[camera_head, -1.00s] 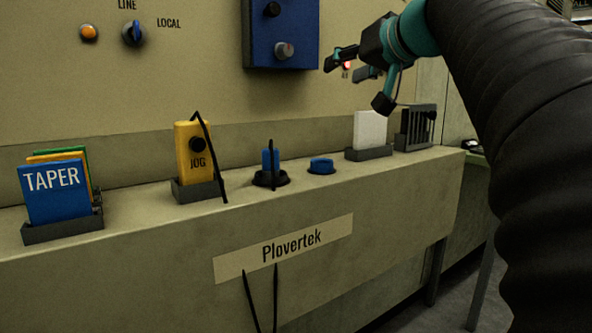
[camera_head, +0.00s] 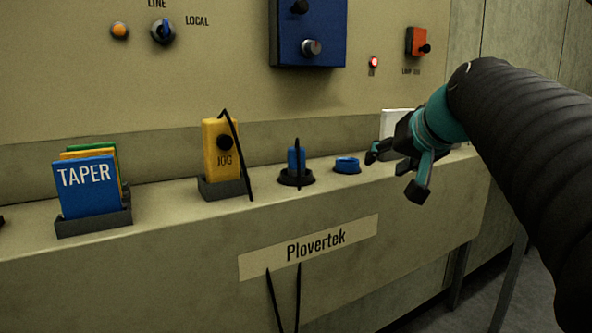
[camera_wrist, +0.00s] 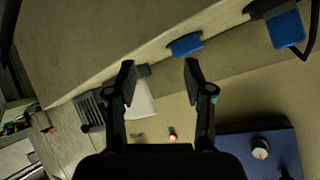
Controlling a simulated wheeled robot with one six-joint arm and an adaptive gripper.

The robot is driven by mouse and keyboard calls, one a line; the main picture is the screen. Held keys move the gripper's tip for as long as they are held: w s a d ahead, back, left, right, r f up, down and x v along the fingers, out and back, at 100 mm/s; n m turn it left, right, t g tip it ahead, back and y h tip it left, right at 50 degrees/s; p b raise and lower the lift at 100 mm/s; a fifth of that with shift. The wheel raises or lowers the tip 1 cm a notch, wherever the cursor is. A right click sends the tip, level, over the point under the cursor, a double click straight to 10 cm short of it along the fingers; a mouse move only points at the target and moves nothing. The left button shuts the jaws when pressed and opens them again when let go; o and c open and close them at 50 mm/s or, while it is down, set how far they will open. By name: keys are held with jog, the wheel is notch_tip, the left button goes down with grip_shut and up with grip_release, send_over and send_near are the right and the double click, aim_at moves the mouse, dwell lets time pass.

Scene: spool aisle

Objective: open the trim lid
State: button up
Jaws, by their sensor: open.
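No label reading "trim" shows, so I cannot tell for certain which part is the trim lid. A small round blue cap (camera_head: 346,165) sits low on the ledge, right of the upright blue piece. It also shows in the wrist view (camera_wrist: 185,45), just beyond the fingertips. A blue box (camera_head: 308,45) with two knobs is fixed to the panel above; its lower part with a pale knob shows in the wrist view (camera_wrist: 234,144). My gripper (camera_head: 388,172) is open and empty, right of the cap in the head view. Its fingers (camera_wrist: 160,72) are apart in the wrist view.
On the ledge (camera_head: 200,240) stand TAPER cards (camera_head: 85,185), a yellow JOG pendant (camera_head: 220,160) with a black cord, and an upright blue piece (camera_head: 296,160) in a black ring. A white card (camera_head: 396,122) is partly behind my gripper. A red lamp (camera_head: 373,62) glows above.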

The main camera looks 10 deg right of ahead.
jog(key=shift+s+f+g, duration=0.15)
jog(key=shift+s+f, duration=0.05)
jog(key=shift+f, duration=0.4)
jog(key=shift+s+f+g, duration=0.15)
jog(key=shift+s+f, duration=0.05)
jog(key=shift+f, duration=0.35)
notch_tip(320, 180, down, 7)
jog(key=s+d+m+g+h, duration=0.1)
jog(key=s+g, duration=0.1)
jog(key=s+a+f+n+g+p, duration=0.1)
jog(key=s+a+f+n, duration=0.1)
jog(key=s+a+f, duration=0.3)
jog(key=s+a+f+n+g+p, duration=0.1)
jog(key=s+a+f, duration=0.5)
jog(key=s+f, duration=0.6)
jog(key=shift+f+n+g+p, duration=0.3)
jog(key=shift+n+g, duration=0.2)
jog(key=shift+n, duration=0.4)
